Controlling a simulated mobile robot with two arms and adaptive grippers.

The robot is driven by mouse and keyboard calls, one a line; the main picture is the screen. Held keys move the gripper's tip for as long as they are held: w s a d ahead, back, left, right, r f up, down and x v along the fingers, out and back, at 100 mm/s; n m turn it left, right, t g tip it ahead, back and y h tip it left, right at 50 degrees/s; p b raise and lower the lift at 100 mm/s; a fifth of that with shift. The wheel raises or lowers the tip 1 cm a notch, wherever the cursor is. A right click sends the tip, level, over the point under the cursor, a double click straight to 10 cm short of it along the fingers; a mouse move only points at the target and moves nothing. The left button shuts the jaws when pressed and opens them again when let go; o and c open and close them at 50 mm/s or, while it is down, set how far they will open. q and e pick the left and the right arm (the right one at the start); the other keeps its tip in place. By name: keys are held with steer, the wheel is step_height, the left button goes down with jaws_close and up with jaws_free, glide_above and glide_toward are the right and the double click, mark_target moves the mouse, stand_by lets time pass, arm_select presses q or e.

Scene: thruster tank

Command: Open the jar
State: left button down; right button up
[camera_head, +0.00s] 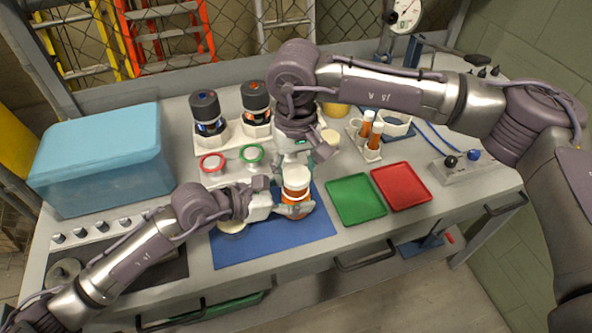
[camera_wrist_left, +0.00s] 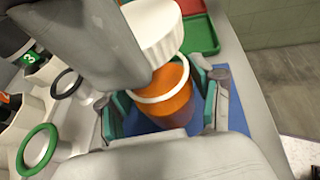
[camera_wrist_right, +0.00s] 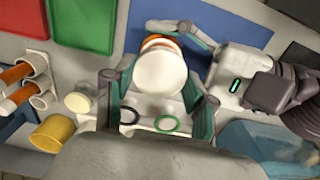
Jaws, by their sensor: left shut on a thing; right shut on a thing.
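The jar (camera_head: 297,211) is orange with a white band and stands upright over the blue mat (camera_head: 262,247). My left gripper (camera_head: 288,208) is shut around its body from the left. In the left wrist view the jar (camera_wrist_left: 172,112) sits between the fingers of that gripper (camera_wrist_left: 163,95). The white ribbed lid (camera_head: 297,177) is above the body. My right gripper (camera_head: 297,163) is shut on the lid from above, and the lid's round top (camera_wrist_right: 160,70) faces the right wrist camera. Orange shows between lid and white band; I cannot tell whether the lid is clear of the jar.
A green tray (camera_head: 356,200) and a red tray (camera_head: 401,186) lie right of the mat. A blue box (camera_head: 100,155) stands at left.

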mark_target(296, 174)
steer(key=shift+r, duration=2)
arm_select(q)
steer(key=shift+c, duration=0.5)
jaws_free()
steer(key=shift+a, duration=0.15)
